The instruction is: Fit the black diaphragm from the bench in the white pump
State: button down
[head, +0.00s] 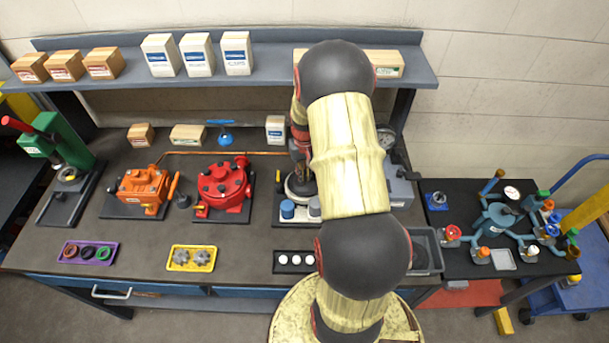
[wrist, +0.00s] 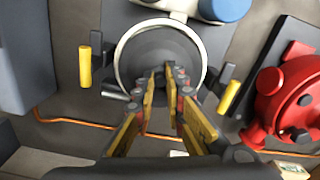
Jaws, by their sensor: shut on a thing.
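The white pump (wrist: 119,55) shows in the wrist view as a pale ring around a dark round middle. In the head view the white pump (head: 312,191) stands at the bench's centre, largely hidden by my arm. My gripper (wrist: 174,76) is over the ring, its fingertips close together and pointing into it. It is shut on the black diaphragm (wrist: 160,50), a dark round shape that nearly fills the ring. I cannot tell whether the diaphragm is seated or just above the seat. In the head view my gripper is mostly hidden by my arm.
A red pump (head: 222,186) and an orange pump (head: 143,190) stand to the left. Yellow-handled clamps (wrist: 84,67) flank the ring. A purple tray (head: 88,253), a yellow tray (head: 191,259) and a black tray (head: 281,262) line the front edge.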

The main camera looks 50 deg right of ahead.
jog(key=shift+f+b, duration=0.6)
jog(key=shift+f, duration=0.4)
jog(key=c, duration=1.8)
grip_release()
jog(key=shift+o, duration=0.2)
jog(key=shift+r+p, duration=1.75)
jog(key=shift+r, duration=1.25)
notch_tip(320, 180, up, 12)
